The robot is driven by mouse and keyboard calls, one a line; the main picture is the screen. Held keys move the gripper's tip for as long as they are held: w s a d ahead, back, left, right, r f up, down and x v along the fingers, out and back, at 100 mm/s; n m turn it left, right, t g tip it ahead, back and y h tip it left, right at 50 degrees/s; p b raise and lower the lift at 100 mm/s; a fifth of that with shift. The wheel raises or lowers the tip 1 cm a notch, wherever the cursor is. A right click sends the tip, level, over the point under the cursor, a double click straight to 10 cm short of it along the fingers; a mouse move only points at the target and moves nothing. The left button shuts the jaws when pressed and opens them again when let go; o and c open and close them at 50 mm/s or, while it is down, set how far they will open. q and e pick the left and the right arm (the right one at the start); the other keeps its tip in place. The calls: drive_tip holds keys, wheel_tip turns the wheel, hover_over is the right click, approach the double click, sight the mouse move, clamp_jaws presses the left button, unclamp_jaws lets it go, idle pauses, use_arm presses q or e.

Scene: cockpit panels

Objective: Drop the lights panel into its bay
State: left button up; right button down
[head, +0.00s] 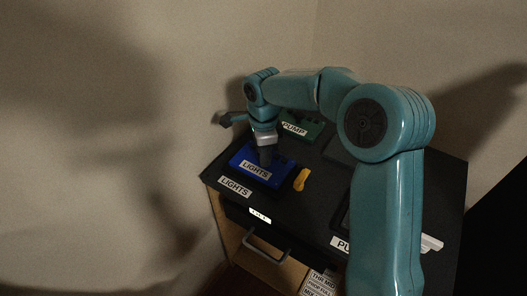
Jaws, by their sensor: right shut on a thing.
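The lights panel is a blue plate (240,158) with a white LIGHTS label, at the left of the black console top. My right gripper (265,157) points down onto the middle of it and is shut on it; the fingertips are partly hidden. A second LIGHTS label (235,187) is on the console surface just in front of the panel. The panel covers the area behind that label, so its bay is hidden. I cannot tell whether the panel is seated or slightly raised. My left gripper is not in view.
A green PUMP panel (313,130) lies behind the blue one. A yellow piece (301,180) lies close to its right. Darker recesses show beside my right arm, which hides much of the console's right side. A drawer handle (266,249) juts from the front.

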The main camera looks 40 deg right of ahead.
drive_tip(key=shift+f+b, duration=0.6)
drive_tip(key=shift+f, duration=0.3)
drive_tip(key=c, duration=0.7)
unclamp_jaws()
wheel_tip(320, 180, up, 16)
drive_tip(key=p, duration=0.3)
drive_tip(key=shift+r, duration=0.2)
drive_tip(key=shift+s+f, duration=0.1)
